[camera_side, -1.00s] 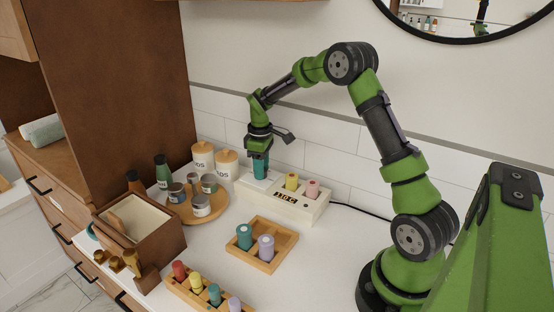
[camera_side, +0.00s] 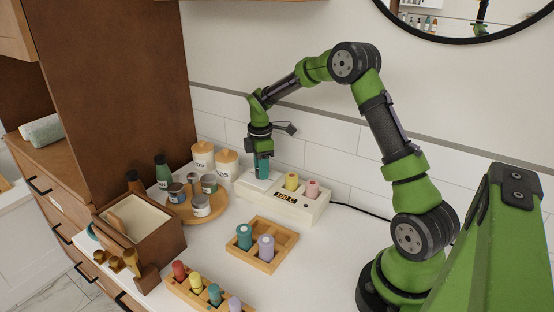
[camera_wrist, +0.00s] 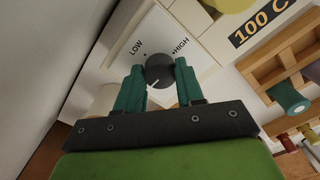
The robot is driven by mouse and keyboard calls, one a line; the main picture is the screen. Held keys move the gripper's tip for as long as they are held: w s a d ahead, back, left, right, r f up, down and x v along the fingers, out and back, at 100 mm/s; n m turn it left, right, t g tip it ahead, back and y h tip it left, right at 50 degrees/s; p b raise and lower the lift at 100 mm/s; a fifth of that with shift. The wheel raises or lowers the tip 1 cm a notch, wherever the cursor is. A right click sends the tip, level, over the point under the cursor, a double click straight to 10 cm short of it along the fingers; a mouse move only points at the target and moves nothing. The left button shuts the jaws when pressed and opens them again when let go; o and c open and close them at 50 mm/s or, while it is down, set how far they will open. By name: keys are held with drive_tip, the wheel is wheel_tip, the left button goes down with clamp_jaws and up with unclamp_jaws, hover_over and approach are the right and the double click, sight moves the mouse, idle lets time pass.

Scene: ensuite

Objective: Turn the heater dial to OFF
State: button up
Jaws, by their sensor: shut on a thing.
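The heater (camera_side: 285,202) is a white box against the back wall. In the wrist view its panel (camera_wrist: 178,30) carries a round dark dial (camera_wrist: 159,68), with LOW printed at upper left and HIGH at upper right. A white pointer mark on the dial points down and slightly left, toward my gripper. No OFF label shows; that side of the panel is hidden by my gripper. My gripper (camera_side: 263,176) points down at the heater's left end. Its teal fingers (camera_wrist: 159,78) are shut on the dial, one on each side. The display (camera_wrist: 262,23) reads 100 C.
Yellow and pink warmers (camera_side: 292,182) sit in the heater, right of my gripper. A round tray (camera_side: 222,205) with jars stands left. A wooden rack (camera_side: 272,222) with two bottles is in front. White wall tiles (camera_side: 320,160) are close behind.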

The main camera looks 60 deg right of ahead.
idle(0.4)
drive_tip(key=o, duration=1)
drive_tip(key=shift+o, duration=0.2)
drive_tip(key=shift+r, duration=0.1)
wheel_tip(320, 180, up, 17)
